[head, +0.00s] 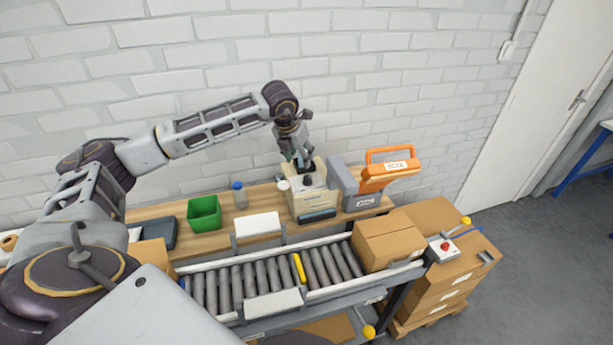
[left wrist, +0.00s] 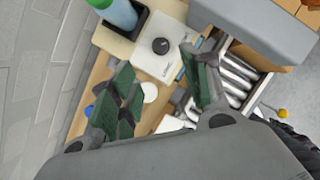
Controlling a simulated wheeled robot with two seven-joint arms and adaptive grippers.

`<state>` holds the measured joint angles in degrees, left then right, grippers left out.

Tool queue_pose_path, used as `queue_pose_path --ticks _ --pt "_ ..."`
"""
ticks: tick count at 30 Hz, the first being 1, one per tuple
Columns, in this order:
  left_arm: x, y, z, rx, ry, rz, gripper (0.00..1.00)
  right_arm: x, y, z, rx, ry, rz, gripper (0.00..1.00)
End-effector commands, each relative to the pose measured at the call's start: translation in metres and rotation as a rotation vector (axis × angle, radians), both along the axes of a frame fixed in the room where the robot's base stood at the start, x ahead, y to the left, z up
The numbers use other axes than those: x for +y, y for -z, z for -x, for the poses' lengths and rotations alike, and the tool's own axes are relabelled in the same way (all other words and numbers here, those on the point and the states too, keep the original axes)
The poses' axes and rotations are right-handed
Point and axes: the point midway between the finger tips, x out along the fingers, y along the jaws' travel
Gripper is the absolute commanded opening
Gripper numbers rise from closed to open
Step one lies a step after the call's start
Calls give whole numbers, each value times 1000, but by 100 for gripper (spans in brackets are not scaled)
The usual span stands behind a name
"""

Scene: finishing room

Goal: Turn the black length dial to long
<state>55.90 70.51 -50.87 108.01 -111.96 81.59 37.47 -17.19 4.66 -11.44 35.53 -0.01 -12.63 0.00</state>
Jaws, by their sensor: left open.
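The black length dial (head: 307,181) is a small round knob on the cream machine (head: 311,202) at the back of the bench. In the left wrist view the dial (left wrist: 160,46) sits on a pale panel with small print below it. A light mark shows on the dial, but its setting is too small to read. My left gripper (head: 299,160) points down just above and behind the dial, apart from it. In the left wrist view its green-padded fingers (left wrist: 160,82) are spread and empty. My right gripper is not in view.
A grey and orange device (head: 388,172) stands close right of the machine. A green bin (head: 204,214), a bottle (head: 239,196) and a white-lidded jar (head: 283,186) stand left. A roller conveyor (head: 250,284) with a cardboard box (head: 388,240) runs in front. A brick wall is behind.

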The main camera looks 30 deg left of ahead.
Motion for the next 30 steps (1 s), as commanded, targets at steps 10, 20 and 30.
queue_pose_path --ticks 10,20,30 --pt "1 36 -15 1 0 0 47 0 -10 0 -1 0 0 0" --pt "2 76 -32 1 0 2 47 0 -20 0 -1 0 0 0" --pt "3 111 -46 1 1 1 47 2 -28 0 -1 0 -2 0"
